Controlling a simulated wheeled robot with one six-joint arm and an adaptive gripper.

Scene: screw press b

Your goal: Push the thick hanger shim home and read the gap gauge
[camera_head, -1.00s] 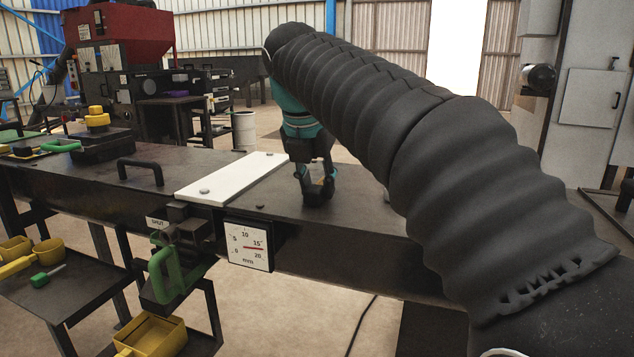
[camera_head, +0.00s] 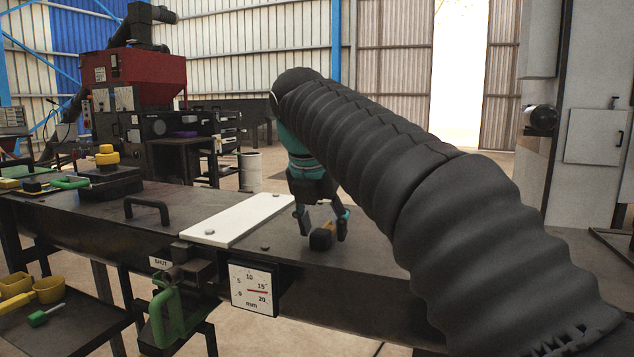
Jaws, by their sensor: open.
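The gap gauge (camera_head: 254,288) is a white square dial marked in mm on the front of the dark bench. Its red needle points right, near the 15 mark. A small dark block with an orange-brown face (camera_head: 322,237) sits on the bench top, right of a white plate (camera_head: 238,221). I cannot tell whether this block is the thick hanger shim. My gripper (camera_head: 322,235) is open and points down, with one finger on each side of the block. My dark sleeved arm hides the bench to the right.
A green handle (camera_head: 167,313) hangs below a "SHUT" label left of the gauge. A black handle (camera_head: 148,208) stands on the bench. Yellow scoops (camera_head: 48,289) and a green-handled tool lie on a lower shelf at left. A red-topped machine (camera_head: 140,75) stands behind.

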